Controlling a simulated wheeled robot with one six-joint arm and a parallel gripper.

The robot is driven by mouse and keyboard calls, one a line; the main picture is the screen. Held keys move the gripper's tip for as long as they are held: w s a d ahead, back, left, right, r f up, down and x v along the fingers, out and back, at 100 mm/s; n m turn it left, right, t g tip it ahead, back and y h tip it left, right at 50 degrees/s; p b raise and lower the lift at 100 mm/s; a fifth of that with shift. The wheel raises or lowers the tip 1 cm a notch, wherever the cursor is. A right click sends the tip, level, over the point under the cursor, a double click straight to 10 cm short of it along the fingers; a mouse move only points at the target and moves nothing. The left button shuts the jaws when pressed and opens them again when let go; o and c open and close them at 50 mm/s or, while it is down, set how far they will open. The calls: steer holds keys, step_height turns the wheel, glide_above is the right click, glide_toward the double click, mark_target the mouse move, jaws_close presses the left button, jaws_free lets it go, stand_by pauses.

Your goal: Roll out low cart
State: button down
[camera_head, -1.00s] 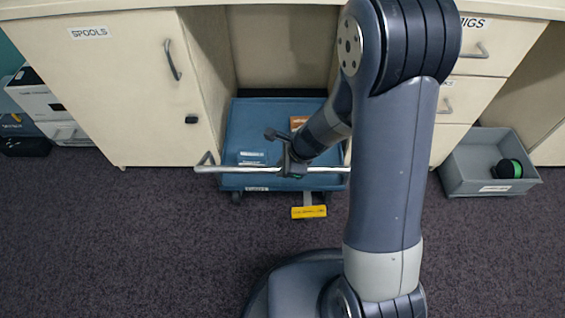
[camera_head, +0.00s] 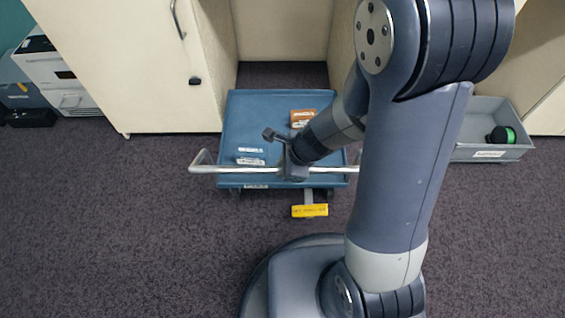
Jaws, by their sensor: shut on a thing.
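The low cart (camera_head: 235,125) is a blue flat tray on wheels, standing mostly out in front of the knee space between two cream cabinets. Its pale metal handle bar (camera_head: 235,170) runs across its front end. My gripper (camera_head: 291,170) is shut on the handle bar near its middle. My arm hides the right part of the cart and of the bar. An orange-brown box (camera_head: 302,117) and small blue labelled items (camera_head: 250,157) lie on the cart. A yellow tag or pedal (camera_head: 309,210) sticks out low at the front.
A cream cabinet (camera_head: 140,70) stands left of the cart. A grey bin (camera_head: 490,140) with a green-and-black spool (camera_head: 502,135) is on the floor at right. White and grey machines (camera_head: 60,80) stand at far left. The dark carpet (camera_head: 120,230) in front is clear.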

steer(key=c, duration=1.3)
jaws_free()
steer(key=p+v, duration=0.6)
steer(key=v, duration=0.4)
steer(key=shift+d+r, duration=0.2)
steer(key=shift+r, duration=0.15)
steer(key=shift+s+f, duration=0.1)
steer(key=shift+f, duration=0.05)
